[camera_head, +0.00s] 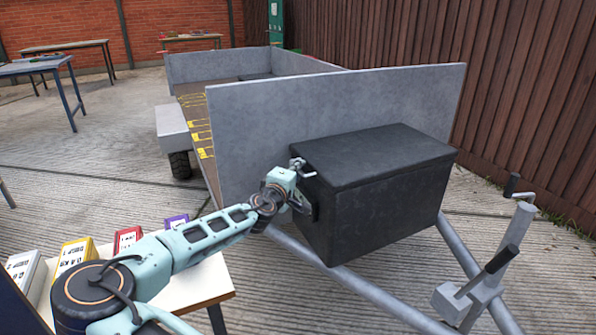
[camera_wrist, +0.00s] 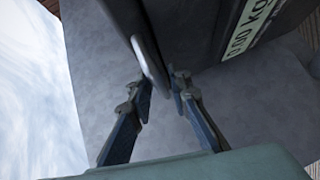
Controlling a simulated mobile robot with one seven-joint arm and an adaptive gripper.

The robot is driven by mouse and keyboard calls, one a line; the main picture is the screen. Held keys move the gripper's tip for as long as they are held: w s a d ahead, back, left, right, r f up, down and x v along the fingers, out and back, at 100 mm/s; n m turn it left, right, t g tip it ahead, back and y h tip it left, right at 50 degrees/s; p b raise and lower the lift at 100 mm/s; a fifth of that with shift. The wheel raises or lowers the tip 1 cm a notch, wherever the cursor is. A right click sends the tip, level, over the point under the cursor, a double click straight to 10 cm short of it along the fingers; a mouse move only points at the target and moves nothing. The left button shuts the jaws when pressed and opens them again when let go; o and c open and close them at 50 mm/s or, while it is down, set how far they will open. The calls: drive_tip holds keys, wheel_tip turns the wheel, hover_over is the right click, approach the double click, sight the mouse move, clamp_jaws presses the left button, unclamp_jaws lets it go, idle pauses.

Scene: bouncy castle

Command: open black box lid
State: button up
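The black box (camera_head: 392,210) sits on the trailer's drawbar frame, against the grey front panel. Its lid (camera_head: 375,152) lies flat and closed on top. My gripper (camera_head: 300,180) is at the left end of the box, close to the lid's edge; its fingertips are hard to make out there. In the wrist view, my gripper (camera_wrist: 161,85) has its two fingers apart. A pale metal strip, apparently a handle (camera_wrist: 148,62), reaches toward the gap between them, nearer the left finger. Whether a finger touches it I cannot tell. The box's dark side (camera_wrist: 190,30) with a label shows behind.
The grey trailer (camera_head: 350,105) stands behind the box. A jockey-wheel post (camera_head: 512,235) with handles rises at the right. A table (camera_head: 190,285) with several coloured boxes is below my arm. A brown fence (camera_head: 480,60) runs behind at right.

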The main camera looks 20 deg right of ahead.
clamp_jaws()
